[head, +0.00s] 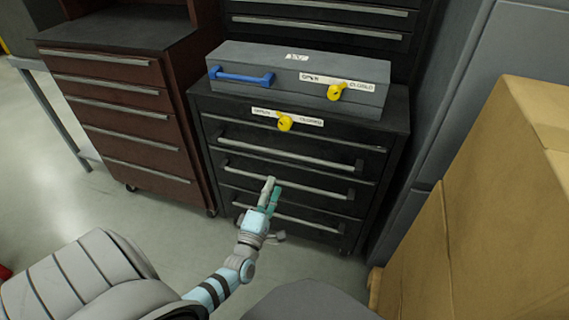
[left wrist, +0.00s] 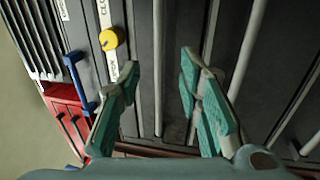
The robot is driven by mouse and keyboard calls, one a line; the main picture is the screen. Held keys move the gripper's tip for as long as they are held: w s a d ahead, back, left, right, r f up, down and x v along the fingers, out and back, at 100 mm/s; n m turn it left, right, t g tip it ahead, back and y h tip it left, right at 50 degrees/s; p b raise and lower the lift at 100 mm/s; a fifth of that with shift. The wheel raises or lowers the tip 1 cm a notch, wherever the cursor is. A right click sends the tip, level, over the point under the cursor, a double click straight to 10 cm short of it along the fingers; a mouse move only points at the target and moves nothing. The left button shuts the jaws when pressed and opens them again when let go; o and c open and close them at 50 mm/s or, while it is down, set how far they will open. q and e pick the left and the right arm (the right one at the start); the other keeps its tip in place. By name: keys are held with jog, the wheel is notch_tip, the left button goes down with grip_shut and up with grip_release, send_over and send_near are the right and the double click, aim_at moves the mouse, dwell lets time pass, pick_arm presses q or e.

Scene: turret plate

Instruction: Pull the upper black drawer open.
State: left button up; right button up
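The black cabinet (head: 384,150) has several drawers, each with a long grey bar handle. The upper drawer's handle (head: 290,151) is below a yellow knob (head: 285,123); this drawer looks shut, flush with those below. My left gripper (head: 270,194) is in front of the lower drawers, seen from above. In the left wrist view its teal-padded fingers (left wrist: 159,66) are apart, with nothing between the pads. The upper handle (left wrist: 158,30) lines up with the gap between them, beyond the tips; the distance is unclear. The second handle is partly hidden by one finger. My right gripper is out of view.
A grey box (head: 230,56) with a blue handle (head: 241,77) and a yellow knob (head: 337,91) sits on the cabinet. A dark red drawer unit (head: 105,68) stands left. Cardboard boxes (head: 490,190) stand close on the right. Floor shows at left.

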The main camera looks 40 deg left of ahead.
aim_at(284, 154)
pick_arm(q)
jog(key=b+x, duration=0.3)
jog(key=x, duration=0.9)
jog(key=shift+w+a+r, duration=0.1)
jog(key=shift+w+r, duration=0.05)
jog(key=shift+w, duration=0.1)
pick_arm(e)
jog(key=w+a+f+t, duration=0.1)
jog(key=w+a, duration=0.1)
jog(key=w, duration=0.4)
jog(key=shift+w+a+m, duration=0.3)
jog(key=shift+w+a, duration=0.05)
pick_arm(q)
grip_shut()
